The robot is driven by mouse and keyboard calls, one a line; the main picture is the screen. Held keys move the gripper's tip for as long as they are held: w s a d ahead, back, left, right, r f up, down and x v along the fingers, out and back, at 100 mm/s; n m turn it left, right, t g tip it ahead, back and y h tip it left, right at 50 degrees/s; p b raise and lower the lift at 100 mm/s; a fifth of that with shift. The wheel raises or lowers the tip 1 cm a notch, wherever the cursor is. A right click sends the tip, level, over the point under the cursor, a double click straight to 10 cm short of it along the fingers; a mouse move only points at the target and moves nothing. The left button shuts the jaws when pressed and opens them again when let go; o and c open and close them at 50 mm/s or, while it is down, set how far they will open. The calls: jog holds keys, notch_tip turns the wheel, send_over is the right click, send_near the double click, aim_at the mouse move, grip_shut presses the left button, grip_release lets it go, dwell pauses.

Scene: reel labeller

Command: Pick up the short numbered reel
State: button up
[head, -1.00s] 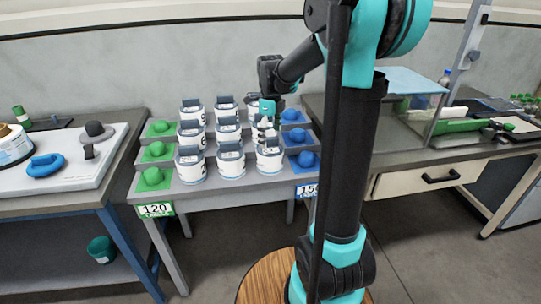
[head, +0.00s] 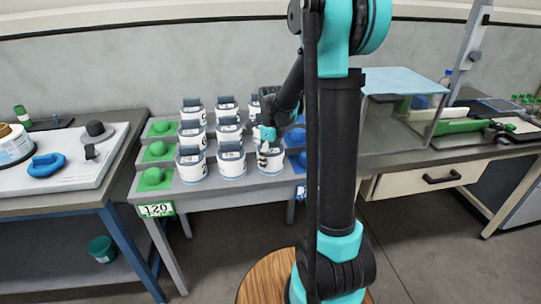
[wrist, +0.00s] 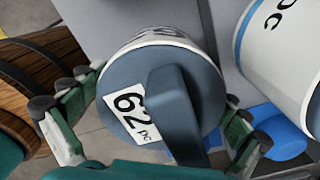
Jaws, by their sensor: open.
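Several white reels with blue-grey tops and raised grips stand in rows on a grey table in the head view, such as the front middle one (head: 231,160). My gripper (head: 266,138) is low over the front right reel (head: 270,163). In the wrist view my gripper (wrist: 150,122) is open, with dark green fingers on either side of a reel top (wrist: 125,75) whose label reads "62 pc". I cannot tell whether the fingers touch it. Another white reel (wrist: 285,50) stands close at upper right. Which reel is short is unclear.
Green holders with round knobs (head: 153,176) line the table's left side above a "120" sign (head: 157,210). Blue holders (head: 297,138) line the right, partly behind my arm. A left bench (head: 80,150) and a drawer bench (head: 430,178) flank the table.

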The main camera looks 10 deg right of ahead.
jog(key=c, duration=1.1)
jog(key=shift+o, duration=0.2)
jog(key=shift+r, duration=0.1)
